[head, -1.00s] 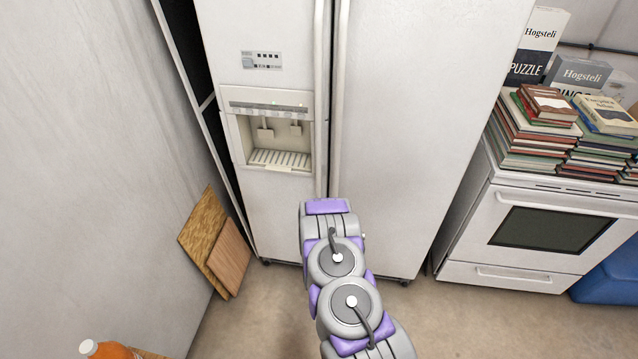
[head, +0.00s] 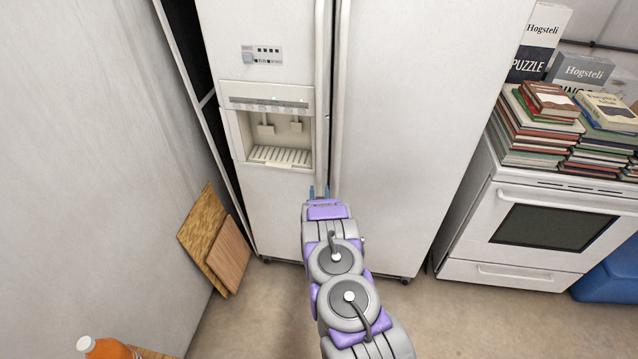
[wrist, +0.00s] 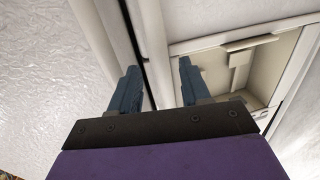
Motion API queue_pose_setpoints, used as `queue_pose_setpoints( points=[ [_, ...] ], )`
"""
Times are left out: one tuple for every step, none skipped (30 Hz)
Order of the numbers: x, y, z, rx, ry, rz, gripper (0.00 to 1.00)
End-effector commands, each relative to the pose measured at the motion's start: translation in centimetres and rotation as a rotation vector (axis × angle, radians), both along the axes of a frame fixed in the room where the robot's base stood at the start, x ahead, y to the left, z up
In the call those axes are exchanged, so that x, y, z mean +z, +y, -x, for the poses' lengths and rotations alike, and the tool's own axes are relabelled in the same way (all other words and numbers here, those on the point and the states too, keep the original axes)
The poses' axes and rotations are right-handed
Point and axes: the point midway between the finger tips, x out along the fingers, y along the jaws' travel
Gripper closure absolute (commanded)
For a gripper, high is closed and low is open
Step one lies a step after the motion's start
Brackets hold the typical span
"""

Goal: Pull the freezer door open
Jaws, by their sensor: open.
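The white freezer door (head: 222,50) is the narrow left door of the fridge, with a dispenser in it. It looks closed. Its long vertical handle (head: 320,90) runs beside the dark gap between the doors. My gripper (head: 319,190) is open, near the lower end of the handles. In the wrist view, the blue fingers of my gripper (wrist: 159,70) point at the fridge, and the freezer handle (wrist: 152,45) runs down into the space between them. I cannot tell whether either finger touches it. The handle's lower end is hidden by my gripper.
The fridge door handle (head: 341,90) runs close beside, on the right door (head: 430,90). The dispenser recess (head: 280,140) is to the left. Wooden boards (head: 215,245) lean on the left wall. A stove (head: 550,225) with books stands at right. Floor in front is clear.

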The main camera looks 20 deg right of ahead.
Motion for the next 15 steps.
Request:
queue_pose_setpoints(
  points=[
    [0.1,-0.3,-0.7,0.000,-0.007,0.003,0.53],
    [0.1,-0.5,-1.1,0.000,-0.007,0.003,0.53],
    [0.0,-0.7,-1.5,0.000,-0.005,0.002,0.53],
    [0.0,-0.8,-1.9,0.000,-0.003,0.001,0.53],
    [0.0,-0.9,-2.2,0.000,-0.005,0.002,0.53],
    [0.2,-1.1,-2.8,0.000,-0.008,0.002,0.53],
    [0.2,-1.3,-3.1,0.000,-0.009,0.003,0.53],
    [0.2,-1.4,-3.4,0.000,-0.008,0.002,0.53],
    [0.1,-1.5,-3.7,0.000,-0.005,0.001,0.53],
    [0.1,-1.6,-3.9,0.000,-0.004,0.001,0.53],
    [0.1,-1.7,-4.1,0.000,-0.004,0.001,0.53],
    [0.1,-1.8,-4.4,0.000,-0.006,0.001,0.53],
    [0.2,-1.9,-4.6,0.000,-0.007,0.002,0.53],
    [0.2,-2.0,-4.8,0.000,-0.008,0.002,0.53],
    [0.2,-2.1,-5.0,0.000,-0.007,0.002,0.53]
  ],
)
